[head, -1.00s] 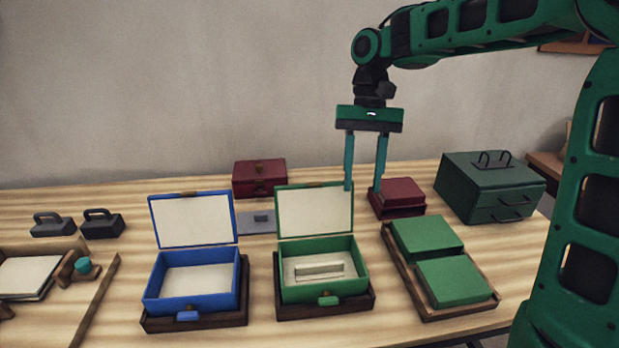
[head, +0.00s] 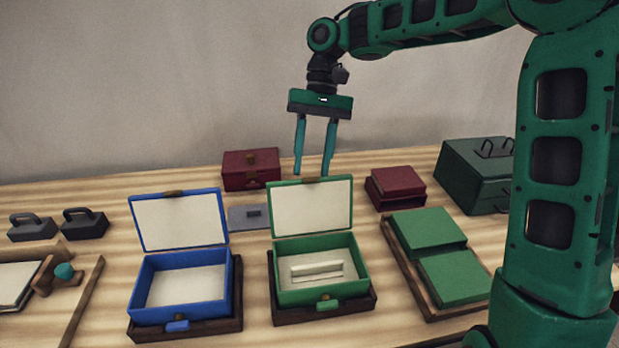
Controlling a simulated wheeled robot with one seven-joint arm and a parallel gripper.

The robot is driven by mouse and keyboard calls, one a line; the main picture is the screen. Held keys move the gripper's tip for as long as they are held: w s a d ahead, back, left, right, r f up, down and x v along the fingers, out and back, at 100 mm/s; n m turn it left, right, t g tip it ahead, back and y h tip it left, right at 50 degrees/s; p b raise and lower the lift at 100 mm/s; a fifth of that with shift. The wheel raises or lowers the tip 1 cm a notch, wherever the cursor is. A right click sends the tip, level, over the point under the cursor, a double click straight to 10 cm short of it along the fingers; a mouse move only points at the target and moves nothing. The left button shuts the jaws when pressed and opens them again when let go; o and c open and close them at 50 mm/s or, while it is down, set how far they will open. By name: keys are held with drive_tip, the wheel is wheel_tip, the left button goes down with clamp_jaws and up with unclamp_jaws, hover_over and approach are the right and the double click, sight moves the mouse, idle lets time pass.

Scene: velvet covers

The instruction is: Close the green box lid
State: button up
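The green box (head: 323,293) stands on a dark wooden base, with a pale block (head: 317,271) inside it. Its lid (head: 311,208) is open and stands up at the back, leaning a little backward, with its pale inner face toward me. My gripper (head: 312,173) is open and empty, pointing down. Its two teal fingers are apart, and their tips show just above the lid's top edge in the picture. I cannot tell whether they touch the lid.
An open blue box (head: 183,292) stands to the left. Green blocks lie on a wooden tray (head: 412,284) to the right. Dark red boxes (head: 251,169) and a dark green chest (head: 472,175) stand farther back. A grey plate (head: 251,216) lies between the open boxes.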

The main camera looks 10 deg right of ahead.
sight(310, 179)
drive_tip(key=shift+x, duration=2)
clamp_jaws()
